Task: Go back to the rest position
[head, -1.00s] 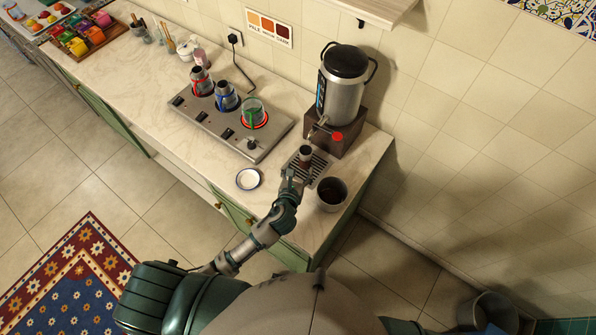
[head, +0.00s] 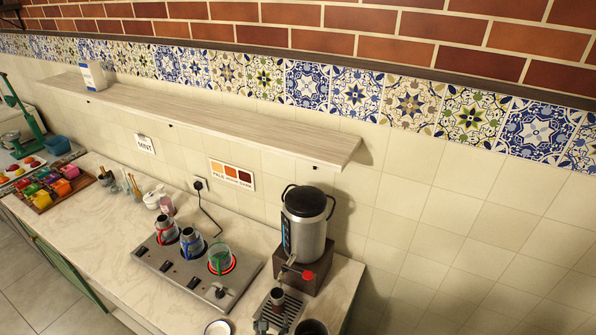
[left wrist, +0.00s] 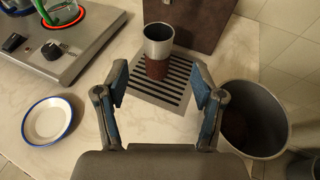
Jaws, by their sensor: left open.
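My left gripper (left wrist: 162,92) is open and empty, its two fingers apart in the left wrist view. A small cup (left wrist: 158,48), metal above and brown below, stands upright on the slatted drip tray (left wrist: 178,97) just beyond the fingertips. The cup (head: 277,296) also shows in the head view, in front of the samovar (head: 305,228) with its red tap knob. My right gripper is in neither view.
A dark round bin (left wrist: 254,118) stands right of the tray. A white saucer (left wrist: 48,121) with a blue rim lies left. The burner unit (head: 194,279) holds several pots. A wall shelf (head: 220,118) hangs above the counter.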

